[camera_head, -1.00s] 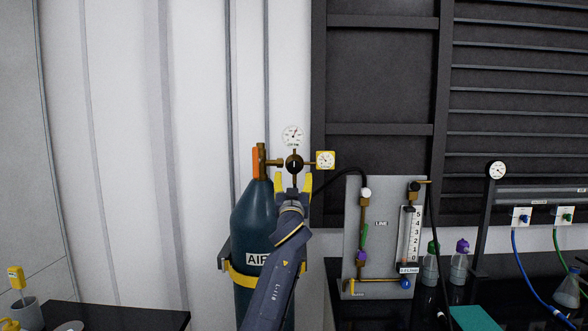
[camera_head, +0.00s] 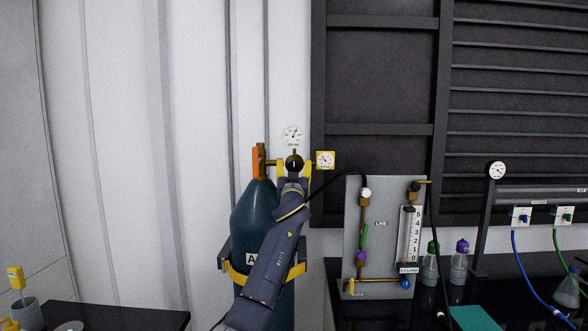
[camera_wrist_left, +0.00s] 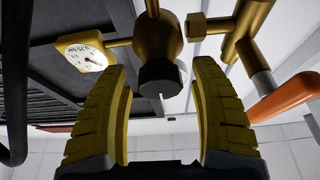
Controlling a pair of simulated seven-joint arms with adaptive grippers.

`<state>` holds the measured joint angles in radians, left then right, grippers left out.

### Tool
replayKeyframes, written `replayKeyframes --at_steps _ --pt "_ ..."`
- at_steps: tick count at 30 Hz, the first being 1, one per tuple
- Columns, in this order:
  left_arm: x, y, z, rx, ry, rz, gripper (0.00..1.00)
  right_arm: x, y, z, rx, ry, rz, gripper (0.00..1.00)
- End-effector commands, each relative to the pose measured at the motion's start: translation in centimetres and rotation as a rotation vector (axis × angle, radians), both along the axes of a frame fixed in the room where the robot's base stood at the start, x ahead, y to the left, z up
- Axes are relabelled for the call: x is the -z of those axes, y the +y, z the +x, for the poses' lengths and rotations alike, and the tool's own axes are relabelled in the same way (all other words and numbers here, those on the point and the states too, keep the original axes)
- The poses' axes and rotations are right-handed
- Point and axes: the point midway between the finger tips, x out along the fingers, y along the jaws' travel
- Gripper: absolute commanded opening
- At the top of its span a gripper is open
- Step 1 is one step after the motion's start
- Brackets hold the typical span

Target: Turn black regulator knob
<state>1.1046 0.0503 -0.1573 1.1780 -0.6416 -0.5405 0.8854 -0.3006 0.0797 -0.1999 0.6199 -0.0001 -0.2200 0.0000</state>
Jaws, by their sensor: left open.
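The black regulator knob (camera_head: 294,162) sits at the front of the brass regulator on top of the dark blue AIR cylinder (camera_head: 254,213). In the left wrist view the knob (camera_wrist_left: 160,78) is a dark faceted cap on a round brass body. My left gripper (camera_head: 294,170) is open, its yellow fingers on either side of the knob in the head view. In the left wrist view the left gripper (camera_wrist_left: 164,98) has a finger to each side of the knob, with visible gaps. My right gripper is not in view.
A white round gauge (camera_head: 292,137) stands above the knob and a yellow square gauge (camera_head: 325,160) is to its right. An orange handle (camera_head: 256,163) is at the left. A grey flow panel (camera_head: 352,235) stands to the right.

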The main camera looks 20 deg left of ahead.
Motion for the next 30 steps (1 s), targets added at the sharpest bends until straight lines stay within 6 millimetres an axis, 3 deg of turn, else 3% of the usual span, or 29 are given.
replayKeyframes --at_steps 4,18,30 --pt "0.00 0.01 -0.01 0.000 0.000 0.000 0.65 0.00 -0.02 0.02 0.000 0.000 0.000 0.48" --pt "0.01 0.00 -0.02 0.000 0.000 0.001 0.10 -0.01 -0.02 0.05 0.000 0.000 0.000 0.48" --pt "-0.22 0.02 -0.08 0.000 -0.003 0.005 0.05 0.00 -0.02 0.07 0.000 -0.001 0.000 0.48"
